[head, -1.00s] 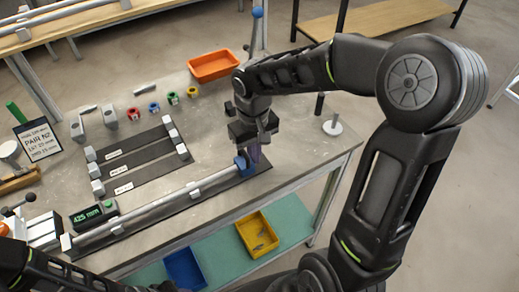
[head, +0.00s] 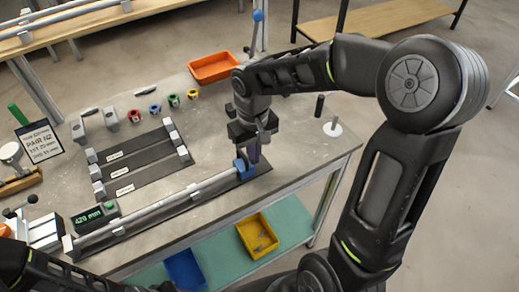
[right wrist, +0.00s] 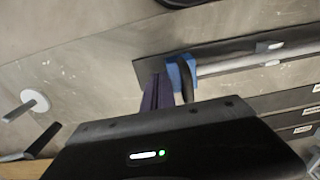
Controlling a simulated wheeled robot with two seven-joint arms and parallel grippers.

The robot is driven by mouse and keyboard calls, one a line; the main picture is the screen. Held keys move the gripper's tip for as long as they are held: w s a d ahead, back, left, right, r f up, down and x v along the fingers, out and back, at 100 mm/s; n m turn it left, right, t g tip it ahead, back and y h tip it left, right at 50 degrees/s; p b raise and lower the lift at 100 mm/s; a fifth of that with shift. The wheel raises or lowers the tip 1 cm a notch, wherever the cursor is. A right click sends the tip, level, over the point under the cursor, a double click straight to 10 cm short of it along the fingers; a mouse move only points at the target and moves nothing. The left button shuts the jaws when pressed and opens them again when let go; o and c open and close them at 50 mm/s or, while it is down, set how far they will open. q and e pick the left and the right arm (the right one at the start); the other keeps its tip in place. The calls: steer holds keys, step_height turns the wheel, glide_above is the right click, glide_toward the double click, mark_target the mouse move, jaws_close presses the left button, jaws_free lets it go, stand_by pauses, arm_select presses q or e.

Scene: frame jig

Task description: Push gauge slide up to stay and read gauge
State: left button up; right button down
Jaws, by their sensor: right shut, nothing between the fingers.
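The blue gauge slide (head: 243,168) sits at the right end of the gauge's dark base strip. A long grey stay (head: 165,205) lies along the gauge, and its right end appears to meet the slide. The green gauge display (head: 88,217) reads 420 mm. My right gripper (head: 255,158) is shut and empty, with its purplish fingers at the slide's outer right side. In the right wrist view, the fingers (right wrist: 157,92) are beside the blue slide (right wrist: 182,75), apparently touching it; the exact contact is hidden. My left gripper is not in view; only part of its arm shows.
Dark strips with grey end blocks (head: 140,160) lie behind the gauge. Small coloured rings (head: 173,100), an orange bin (head: 213,67) and a placard (head: 39,141) stand farther back. A white disc with a post (head: 332,128) is at right. Yellow (head: 257,236) and blue bins are on the lower shelf.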

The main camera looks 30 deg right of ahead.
steer(key=shift+d+r+p, duration=0.45)
steer(key=shift+r+p, duration=0.05)
steer(key=shift+r, duration=0.2)
steer(key=shift+d+r+p, duration=0.4)
steer(key=shift+r+p, duration=0.1)
steer(key=shift+r, duration=0.2)
steer(key=shift+d+r+p, duration=0.45)
steer(key=shift+r+p, duration=0.05)
steer(key=shift+r, duration=0.2)
